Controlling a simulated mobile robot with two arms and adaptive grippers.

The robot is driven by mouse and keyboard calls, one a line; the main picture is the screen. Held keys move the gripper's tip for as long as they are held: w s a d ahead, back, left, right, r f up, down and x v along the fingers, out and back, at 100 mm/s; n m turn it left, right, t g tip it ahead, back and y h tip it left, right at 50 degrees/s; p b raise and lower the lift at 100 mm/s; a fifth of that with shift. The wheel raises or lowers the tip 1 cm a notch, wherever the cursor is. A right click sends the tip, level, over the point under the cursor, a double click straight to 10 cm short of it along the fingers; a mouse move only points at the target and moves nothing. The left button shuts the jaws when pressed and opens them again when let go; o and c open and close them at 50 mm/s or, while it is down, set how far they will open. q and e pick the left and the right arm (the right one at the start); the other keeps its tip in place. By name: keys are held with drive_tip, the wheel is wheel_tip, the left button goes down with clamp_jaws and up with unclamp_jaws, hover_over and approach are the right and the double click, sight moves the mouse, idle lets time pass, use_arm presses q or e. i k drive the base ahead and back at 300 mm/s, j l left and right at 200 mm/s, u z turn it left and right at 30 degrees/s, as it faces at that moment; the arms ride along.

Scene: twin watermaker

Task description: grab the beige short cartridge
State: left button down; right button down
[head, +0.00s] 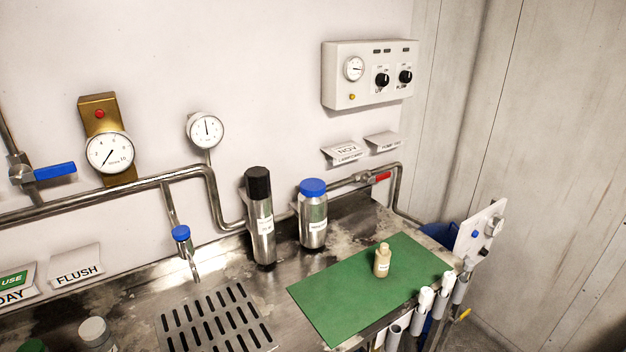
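The beige short cartridge (382,261) stands upright on a green mat (340,298) at the right end of the metal counter. It has a narrower neck on top and a small white label on its front. Nothing touches it, and bare mat lies all around it. Neither of my grippers shows in the head view.
A black-capped steel cylinder (261,222) and a blue-capped one (313,218) stand behind and left of the mat. White-topped tubes (424,303) line the counter's front right edge. A slotted drain (215,322) lies left. Pipes and a panel (474,232) are nearby.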

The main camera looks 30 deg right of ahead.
sight(381, 263)
drive_tip(key=j+z, duration=0.1)
drive_tip(key=z, duration=1.3)
drive_tip(key=k+l, duration=0.05)
drive_tip(key=l, duration=0.05)
